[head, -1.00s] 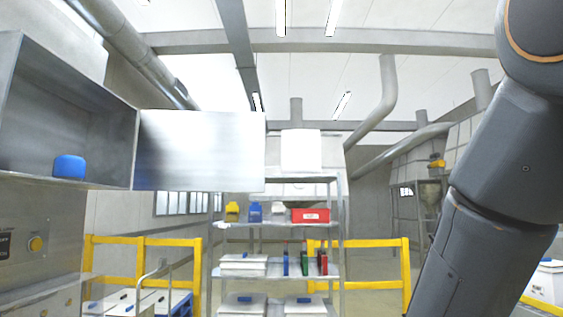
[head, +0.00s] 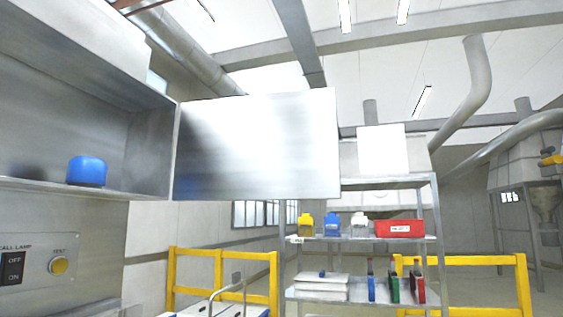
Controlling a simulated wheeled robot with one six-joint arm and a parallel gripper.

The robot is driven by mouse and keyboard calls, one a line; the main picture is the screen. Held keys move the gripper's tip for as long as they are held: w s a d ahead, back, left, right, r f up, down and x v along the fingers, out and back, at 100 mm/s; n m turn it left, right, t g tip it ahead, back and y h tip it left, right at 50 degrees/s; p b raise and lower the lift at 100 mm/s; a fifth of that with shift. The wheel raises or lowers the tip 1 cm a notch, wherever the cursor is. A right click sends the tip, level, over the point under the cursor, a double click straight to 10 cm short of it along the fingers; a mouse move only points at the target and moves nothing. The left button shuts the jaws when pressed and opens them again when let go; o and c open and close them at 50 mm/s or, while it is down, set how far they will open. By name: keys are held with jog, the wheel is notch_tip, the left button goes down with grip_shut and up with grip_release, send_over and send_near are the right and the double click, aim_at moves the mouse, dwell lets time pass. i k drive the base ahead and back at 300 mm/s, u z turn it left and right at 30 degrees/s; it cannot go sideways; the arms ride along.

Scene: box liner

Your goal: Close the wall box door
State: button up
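The wall box (head: 60,188) is at the left in the head view, with its front open. A blue object (head: 87,171) stands on its floor. The door (head: 257,145) is a shiny metal panel hinged at the box's right edge. It stands swung wide open, out to the right. My gripper is not in view, and no part of my arm shows now.
A metal shelf rack (head: 362,240) with bottles, a red box (head: 399,228) and binders stands beyond the door. Yellow railings (head: 222,256) stand behind and beside it.

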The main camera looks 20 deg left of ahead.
aim_at(284, 145)
jog(key=i, duration=2.75)
jog(key=u, duration=4.25)
